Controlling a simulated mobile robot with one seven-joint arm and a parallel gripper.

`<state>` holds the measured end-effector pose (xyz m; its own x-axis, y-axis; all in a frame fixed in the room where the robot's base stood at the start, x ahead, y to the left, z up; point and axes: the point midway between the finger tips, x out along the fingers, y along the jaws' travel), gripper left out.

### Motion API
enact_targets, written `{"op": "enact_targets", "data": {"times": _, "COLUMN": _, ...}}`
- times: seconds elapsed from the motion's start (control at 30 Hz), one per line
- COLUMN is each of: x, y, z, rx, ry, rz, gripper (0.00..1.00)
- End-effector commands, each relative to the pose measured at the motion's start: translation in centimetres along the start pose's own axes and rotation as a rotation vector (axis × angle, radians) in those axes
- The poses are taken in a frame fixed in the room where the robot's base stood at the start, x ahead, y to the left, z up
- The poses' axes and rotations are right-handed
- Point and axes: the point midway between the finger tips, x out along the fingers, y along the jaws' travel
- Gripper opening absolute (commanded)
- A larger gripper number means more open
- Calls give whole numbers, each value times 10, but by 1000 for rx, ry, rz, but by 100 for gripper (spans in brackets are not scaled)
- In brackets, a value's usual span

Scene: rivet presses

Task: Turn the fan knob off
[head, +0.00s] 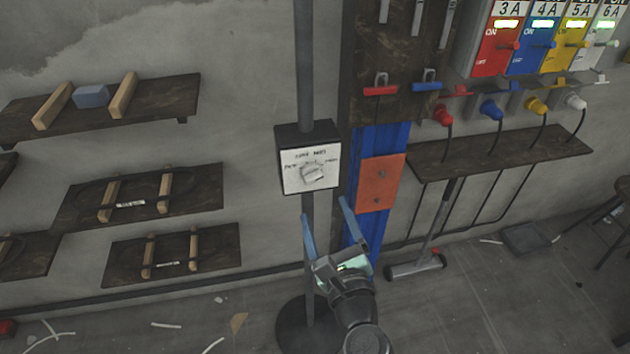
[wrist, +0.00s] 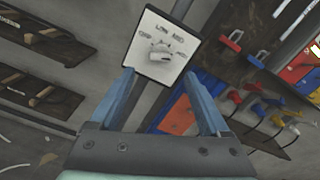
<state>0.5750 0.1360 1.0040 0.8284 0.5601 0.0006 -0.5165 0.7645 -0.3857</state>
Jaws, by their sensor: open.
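The fan knob (head: 312,173) is a pale round dial with a raised grip bar, on the white face of a dark control box (head: 306,130). The box is fixed to a grey vertical pole (head: 305,60). Lettering is printed around the dial, but it is too small to read surely. In the wrist view the knob (wrist: 161,55) is above the space between my fingers. My gripper (head: 324,207) is open and empty, its two blue fingers pointing up, below the box in the head view and apart from the knob.
Wooden shelves (head: 165,100) are on the wall at left. At right are a blue panel with an orange plate (head: 380,183), coloured switch boxes (head: 500,42) and a shelf (head: 500,153) with hanging cables. The pole's round base (head: 292,325) stands on the floor.

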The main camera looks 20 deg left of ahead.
Motion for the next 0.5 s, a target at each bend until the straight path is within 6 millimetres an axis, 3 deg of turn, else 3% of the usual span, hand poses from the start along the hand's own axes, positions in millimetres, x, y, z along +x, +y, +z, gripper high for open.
{"op": "enact_targets", "data": {"times": 0.2, "x": 47, "y": 0, "z": 2, "rx": -4, "ry": -2, "rz": 2, "gripper": 80}}
{"op": "enact_targets", "data": {"times": 0.5, "x": 87, "y": 0, "z": 1, "rx": -5, "ry": -2, "rz": 0, "gripper": 80}}
